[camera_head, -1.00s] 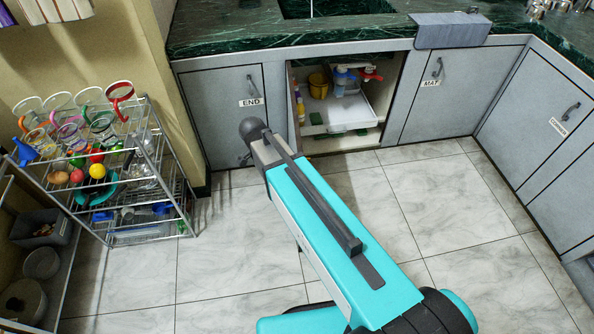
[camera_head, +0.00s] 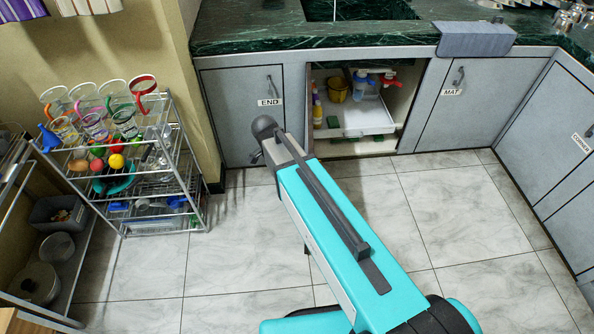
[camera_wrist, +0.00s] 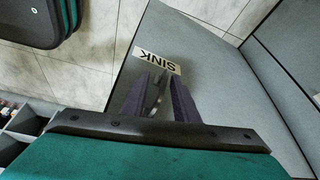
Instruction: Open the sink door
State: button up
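The sink cabinet opening (camera_head: 390,95), between the doors labelled END and MAT, stands open in the head view, with its inside showing. The sink door (camera_wrist: 215,85), a grey panel with an upside-down SINK label (camera_wrist: 158,61), fills the middle of the wrist view. In the head view I cannot clearly make the door out. My gripper (camera_wrist: 160,82) has its two dark fingers apart in front of the door, just below the label. A thin handle-like piece shows between them; I cannot tell whether they touch it. In the head view my arm hides the gripper.
The END door (camera_head: 232,125) and MAT door (camera_head: 450,115) are shut. Inside the cabinet are a white tray (camera_head: 368,120), a yellow cup (camera_head: 337,90) and bottles. A wire rack (camera_head: 150,200) with cups stands at left. The tiled floor (camera_head: 450,215) is clear.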

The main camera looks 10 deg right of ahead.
jog(key=v, duration=1.4)
jog(key=shift+f, duration=0.1)
dwell(0.7)
